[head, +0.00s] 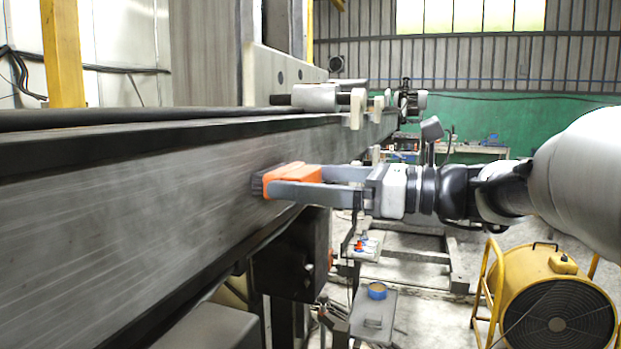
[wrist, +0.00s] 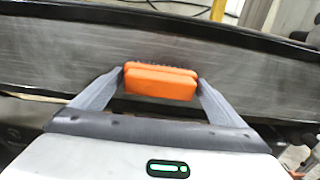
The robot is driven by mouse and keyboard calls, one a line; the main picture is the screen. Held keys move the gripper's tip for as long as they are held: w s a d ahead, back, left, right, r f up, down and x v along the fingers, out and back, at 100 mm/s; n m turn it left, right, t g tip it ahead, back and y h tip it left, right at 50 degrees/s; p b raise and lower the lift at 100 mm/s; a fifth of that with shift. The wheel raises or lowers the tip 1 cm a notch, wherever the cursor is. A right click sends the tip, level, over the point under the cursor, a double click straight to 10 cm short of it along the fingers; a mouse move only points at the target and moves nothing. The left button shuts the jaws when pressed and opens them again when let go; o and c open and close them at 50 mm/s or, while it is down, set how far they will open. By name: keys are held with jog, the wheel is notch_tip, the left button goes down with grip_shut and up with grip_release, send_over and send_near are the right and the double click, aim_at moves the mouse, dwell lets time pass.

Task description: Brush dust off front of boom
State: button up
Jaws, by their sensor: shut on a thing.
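The boom (head: 130,205) is a long grey metal beam running from the left foreground toward the back, with a scratched, streaky front face. My gripper (head: 285,182) is shut on an orange brush (head: 298,172) with dark bristles. The bristles point at the boom's front face and appear to touch it. In the wrist view, the brush (wrist: 160,82) sits between the two grey fingers of my gripper (wrist: 160,88), in front of the boom (wrist: 50,62). The bristle tips are mostly hidden there behind the orange block.
A yellow drum fan (head: 555,290) stands on the floor at the lower right. A grey box with a blue roll (head: 377,290) is below my gripper. A dark box (head: 290,262) sits under the boom. A workbench (head: 475,150) stands at the back. Floor between is partly open.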

aim_at(320, 167)
jog(key=shift+s+a, duration=0.2)
jog(key=shift+s, duration=0.35)
jog(key=shift+w+r+p, duration=0.1)
jog(key=shift+r+p, duration=0.65)
jog(key=shift+p, duration=0.1)
jog(key=shift+w+d+p, duration=0.25)
jog(key=shift+w+p, duration=0.2)
jog(key=shift+w, duration=0.3)
jog(key=shift+w+d+p, duration=0.3)
jog(key=shift+w+p, duration=0.15)
jog(key=shift+w, duration=0.3)
jog(key=shift+w+d+p, duration=0.25)
jog(key=shift+w+p, duration=0.2)
jog(key=shift+w, duration=0.3)
jog(key=shift+w+d+f, duration=0.15)
jog(key=shift+w+d, duration=0.15)
jog(key=shift+w, duration=0.45)
jog(key=w+d, duration=0.5)
jog(key=w, duration=0.9)
jog(key=shift+d, duration=0.2)
jog(key=shift+v, duration=2.85)
